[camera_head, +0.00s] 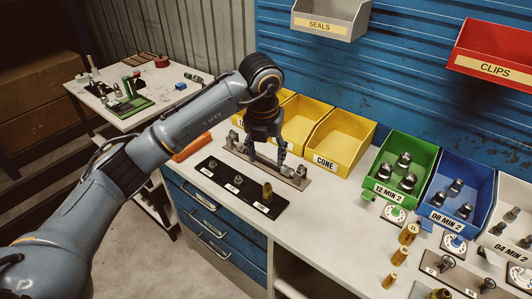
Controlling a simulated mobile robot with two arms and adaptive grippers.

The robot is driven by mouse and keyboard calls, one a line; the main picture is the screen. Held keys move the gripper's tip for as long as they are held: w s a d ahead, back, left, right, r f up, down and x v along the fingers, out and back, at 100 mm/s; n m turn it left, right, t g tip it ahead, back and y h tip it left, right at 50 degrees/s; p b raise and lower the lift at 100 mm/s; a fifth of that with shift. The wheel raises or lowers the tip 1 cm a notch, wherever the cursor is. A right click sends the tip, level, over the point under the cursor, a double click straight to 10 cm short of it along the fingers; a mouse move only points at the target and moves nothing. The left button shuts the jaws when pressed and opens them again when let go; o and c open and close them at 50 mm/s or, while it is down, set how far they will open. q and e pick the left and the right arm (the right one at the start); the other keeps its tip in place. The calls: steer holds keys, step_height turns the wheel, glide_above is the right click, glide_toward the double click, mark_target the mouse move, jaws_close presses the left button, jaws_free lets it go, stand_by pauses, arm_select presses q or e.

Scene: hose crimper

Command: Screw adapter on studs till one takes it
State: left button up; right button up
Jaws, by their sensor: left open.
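A black strip (226,185) with white labels lies along the front of the bench. Two silver studs, a left one (212,163) and a middle one (238,180), stand on it. A brass piece (267,190), which looks like the adapter, stands upright at the strip's right end; whether a stud is under it is hidden. My left gripper (267,164) points down, open, over a grey-brown plate (297,181) just behind the strip, apart from the brass piece. Small metal fittings stand on the plate, partly hidden by the gripper. My right gripper is out of view.
Yellow bins, one marked CONE (336,143), stand behind the plate. Green (410,155) and blue (455,182) bins hold metal fittings. More brass pieces (408,233) stand at the right front. An orange object (192,147) lies behind my left arm.

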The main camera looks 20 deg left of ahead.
mark_target(267, 184)
arm_select(q)
steer(key=f+p, duration=0.1)
steer(key=f, duration=0.3)
steer(key=w+f+p, duration=0.1)
steer(key=f, duration=0.4)
steer(key=w+f+p, duration=0.1)
steer(key=f, duration=0.3)
steer(key=shift+a+f+p, duration=0.1)
steer(key=shift+f+p, duration=0.15)
steer(key=shift+p, duration=0.15)
